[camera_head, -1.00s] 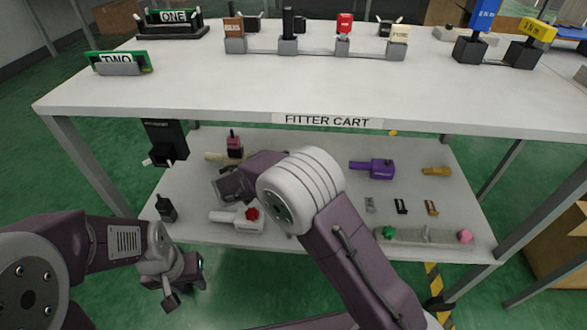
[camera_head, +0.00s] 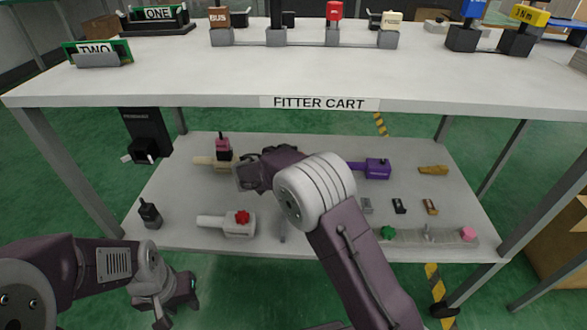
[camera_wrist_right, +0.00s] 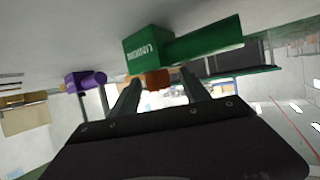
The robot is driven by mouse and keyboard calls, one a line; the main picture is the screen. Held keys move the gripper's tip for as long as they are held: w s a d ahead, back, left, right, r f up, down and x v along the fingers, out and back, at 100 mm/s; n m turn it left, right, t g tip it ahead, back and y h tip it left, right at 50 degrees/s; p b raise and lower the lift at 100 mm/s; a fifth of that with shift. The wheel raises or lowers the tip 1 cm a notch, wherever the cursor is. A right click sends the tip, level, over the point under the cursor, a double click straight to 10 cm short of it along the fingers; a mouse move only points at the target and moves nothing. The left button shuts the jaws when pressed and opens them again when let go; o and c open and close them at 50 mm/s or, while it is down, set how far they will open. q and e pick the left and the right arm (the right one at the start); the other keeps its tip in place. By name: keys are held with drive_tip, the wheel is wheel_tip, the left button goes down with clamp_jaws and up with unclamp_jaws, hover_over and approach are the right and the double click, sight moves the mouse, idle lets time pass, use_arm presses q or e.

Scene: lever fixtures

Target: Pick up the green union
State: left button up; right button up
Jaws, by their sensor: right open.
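In the right wrist view, the green union (camera_wrist_right: 185,46) is a green block with lettering and a round green pipe end. It lies just beyond my right gripper (camera_wrist_right: 158,88), whose two fingers are apart with nothing between them. Whether they touch the union cannot be told. In the head view my right gripper (camera_head: 250,172) is over the lower shelf, partly hidden by my own arm, and the union is not visible there. My left gripper (camera_head: 168,305) is low at the left, in front of the shelf; its fingers are unclear.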

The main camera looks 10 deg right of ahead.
clamp_jaws()
